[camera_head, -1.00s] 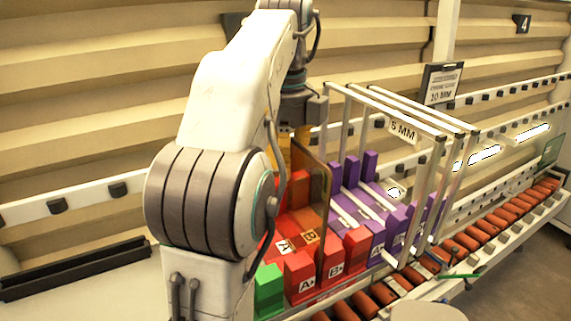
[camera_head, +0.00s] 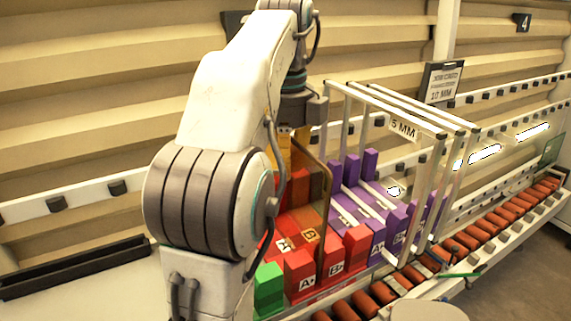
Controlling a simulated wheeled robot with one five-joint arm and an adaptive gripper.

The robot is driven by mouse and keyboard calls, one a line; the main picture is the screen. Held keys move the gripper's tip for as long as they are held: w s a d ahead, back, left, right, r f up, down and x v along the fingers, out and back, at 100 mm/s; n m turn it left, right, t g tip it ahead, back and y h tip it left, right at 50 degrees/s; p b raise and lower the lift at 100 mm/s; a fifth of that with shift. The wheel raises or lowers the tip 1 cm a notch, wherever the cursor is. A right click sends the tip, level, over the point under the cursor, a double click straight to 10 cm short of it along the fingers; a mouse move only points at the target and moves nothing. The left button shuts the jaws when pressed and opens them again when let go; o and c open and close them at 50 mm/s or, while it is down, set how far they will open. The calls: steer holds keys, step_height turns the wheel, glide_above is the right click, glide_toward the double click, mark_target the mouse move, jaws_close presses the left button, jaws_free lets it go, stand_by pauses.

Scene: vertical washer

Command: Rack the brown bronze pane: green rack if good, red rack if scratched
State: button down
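The brown bronze pane (camera_head: 317,186) is a see-through sheet with a dark edge. It stands upright among the red blocks of the red rack (camera_head: 299,266) and tints those behind it. Its lower edge is hidden by the blocks, so I cannot tell how deep it sits. My gripper (camera_head: 293,148) points down at the pane's upper part, with yellow finger parts beside it. My arm hides part of this area, and I cannot tell if the fingers touch the pane. A green block (camera_head: 268,287), part of the green rack, shows at the front left; my arm hides the rest.
A roller conveyor (camera_head: 505,214) runs along the front right. A black slotted rail (camera_head: 75,268) lies at the left.

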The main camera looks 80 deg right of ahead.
steer(key=shift+f+b, duration=0.3)
steer(key=shift+f, duration=0.1)
stand_by(0.5)
steer(key=c, duration=1.3)
jaws_free()
steer(key=shift+c, duration=0.2)
steer(key=shift+f, duration=0.1)
